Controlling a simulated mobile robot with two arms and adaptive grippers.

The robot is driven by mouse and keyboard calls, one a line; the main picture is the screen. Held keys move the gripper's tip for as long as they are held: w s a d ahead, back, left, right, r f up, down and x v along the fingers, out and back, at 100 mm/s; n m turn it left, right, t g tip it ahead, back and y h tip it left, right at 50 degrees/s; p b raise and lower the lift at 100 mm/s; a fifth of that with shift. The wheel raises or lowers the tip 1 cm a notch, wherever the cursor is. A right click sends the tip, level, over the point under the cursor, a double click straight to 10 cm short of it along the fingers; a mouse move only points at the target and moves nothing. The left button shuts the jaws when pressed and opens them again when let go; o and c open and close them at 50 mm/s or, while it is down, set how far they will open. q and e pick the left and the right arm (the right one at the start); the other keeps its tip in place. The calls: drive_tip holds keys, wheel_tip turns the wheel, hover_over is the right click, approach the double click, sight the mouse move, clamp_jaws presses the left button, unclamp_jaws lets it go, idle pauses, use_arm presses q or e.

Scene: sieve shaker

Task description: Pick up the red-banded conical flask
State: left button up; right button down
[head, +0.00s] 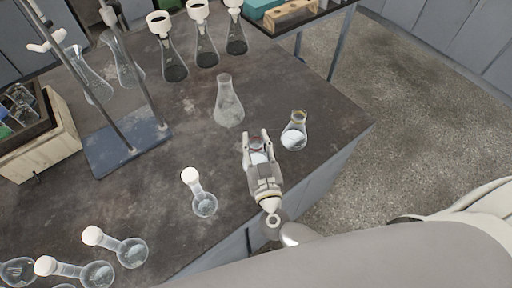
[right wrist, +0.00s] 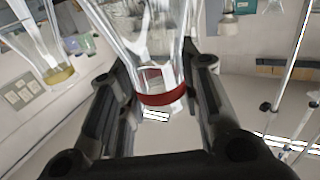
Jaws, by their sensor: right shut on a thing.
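The red-banded conical flask (right wrist: 160,95) is between the fingers of my right gripper (head: 257,135) in the right wrist view, its red band around the clear glass neck. My right gripper is shut on it at the neck. In the head view the gripper is over the dark bench near its front edge and hides most of the flask; whether the flask touches the bench cannot be told. My left gripper is not in view.
A yellow-banded flask (head: 294,132) stands close on the gripper's right; a plain conical flask (head: 229,108) stands behind. A round-bottomed flask with white stopper (head: 204,204) is at left front. A retort stand (head: 125,148), wooden crate (head: 45,150) and several funnel-topped flasks stand farther off.

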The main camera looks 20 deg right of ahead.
wheel_tip(320, 180, up, 3)
drive_tip(key=shift+r+p, duration=0.2)
drive_tip(key=shift+p, duration=0.2)
drive_tip(key=s+a+r, duration=0.3)
drive_tip(key=s+r, duration=0.6)
drive_tip(key=s, duration=0.4)
drive_tip(key=shift+s+a+r, duration=0.15)
drive_tip(key=shift+s+r, duration=0.1)
drive_tip(key=shift+s, duration=0.05)
